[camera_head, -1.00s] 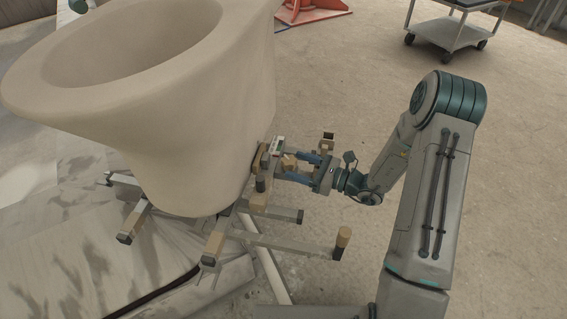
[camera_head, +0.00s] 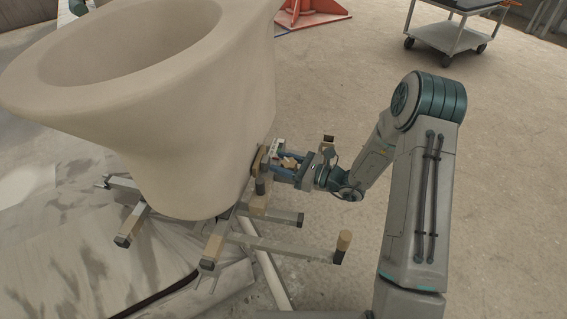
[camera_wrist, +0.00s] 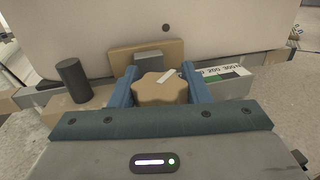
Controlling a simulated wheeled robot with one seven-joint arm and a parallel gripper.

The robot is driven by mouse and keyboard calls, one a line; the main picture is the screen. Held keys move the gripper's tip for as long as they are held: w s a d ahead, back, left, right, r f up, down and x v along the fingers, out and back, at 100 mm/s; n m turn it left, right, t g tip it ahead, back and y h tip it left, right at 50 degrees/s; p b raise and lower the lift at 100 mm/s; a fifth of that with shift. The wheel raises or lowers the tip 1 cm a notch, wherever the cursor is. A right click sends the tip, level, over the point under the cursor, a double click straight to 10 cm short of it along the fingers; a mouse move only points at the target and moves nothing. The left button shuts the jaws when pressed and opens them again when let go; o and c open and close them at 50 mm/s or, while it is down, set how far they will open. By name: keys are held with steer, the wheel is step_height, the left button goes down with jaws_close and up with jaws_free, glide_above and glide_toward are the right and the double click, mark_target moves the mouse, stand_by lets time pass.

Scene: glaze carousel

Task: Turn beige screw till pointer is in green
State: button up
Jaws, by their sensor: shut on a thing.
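The beige screw (camera_wrist: 160,88) is a lobed knob with a white mark on its top, in the wrist view. My gripper (camera_wrist: 160,88) has one blue finger on each side of the knob and is shut on it. In the head view my gripper (camera_head: 284,163) reaches the knob from the right, beside the vessel's lower side. A scale (camera_wrist: 222,73) with printed numbers and a green part lies just right of the knob in the wrist view. Its pointer cannot be made out clearly, and the finger hides part of the scale.
A large beige vessel (camera_head: 150,95) stands on a metal frame with several arms (camera_head: 270,243). A dark upright peg (camera_wrist: 73,80) stands left of the knob. A trolley (camera_head: 455,35) and a red stand (camera_head: 310,12) are farther back. Open floor lies to the right.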

steer(key=shift+m+t, duration=0.3)
steer(key=shift+t, duration=0.1)
